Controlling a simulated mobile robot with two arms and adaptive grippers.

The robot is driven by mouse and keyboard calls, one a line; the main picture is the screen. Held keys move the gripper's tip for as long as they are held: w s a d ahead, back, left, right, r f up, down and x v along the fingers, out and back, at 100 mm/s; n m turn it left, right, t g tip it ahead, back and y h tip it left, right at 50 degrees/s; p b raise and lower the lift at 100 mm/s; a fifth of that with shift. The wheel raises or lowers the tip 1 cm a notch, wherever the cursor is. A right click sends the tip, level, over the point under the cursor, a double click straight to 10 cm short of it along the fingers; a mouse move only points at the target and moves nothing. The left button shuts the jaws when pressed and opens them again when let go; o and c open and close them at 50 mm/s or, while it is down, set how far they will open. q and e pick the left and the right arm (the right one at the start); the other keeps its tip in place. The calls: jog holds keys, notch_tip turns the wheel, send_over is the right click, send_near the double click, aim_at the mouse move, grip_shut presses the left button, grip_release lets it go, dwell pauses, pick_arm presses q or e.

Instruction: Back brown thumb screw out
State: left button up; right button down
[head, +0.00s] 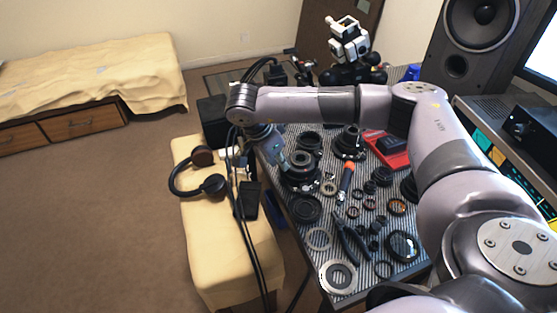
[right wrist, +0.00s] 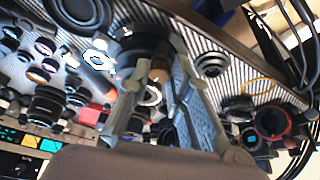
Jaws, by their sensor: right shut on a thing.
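My right gripper (head: 284,162) reaches down to a black lens assembly (head: 301,178) on the striped mat. In the right wrist view its two grey fingers (right wrist: 158,70) point at the dark lens body (right wrist: 145,47). A small brown piece (right wrist: 160,75), which looks like the thumb screw, shows between the fingers, and the gripper is shut on it. Its threads and seat are hidden by the fingers and lens. In the head view the screw is too small and covered to make out. My left gripper is not in view.
Loose rings, lens parts and an orange-handled tool (head: 346,176) crowd the mat around the lens. A red tray (head: 393,155) lies behind on the right. Headphones (head: 213,186) rest on the cream bench (head: 205,245) beside the table, and dark cables hang near the gripper.

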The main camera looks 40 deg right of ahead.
jog(key=shift+n, duration=0.5)
jog(key=c, duration=1.4)
grip_release()
jog(key=shift+c, duration=0.2)
jog(key=v, duration=1.2)
jog(key=shift+s, duration=0.25)
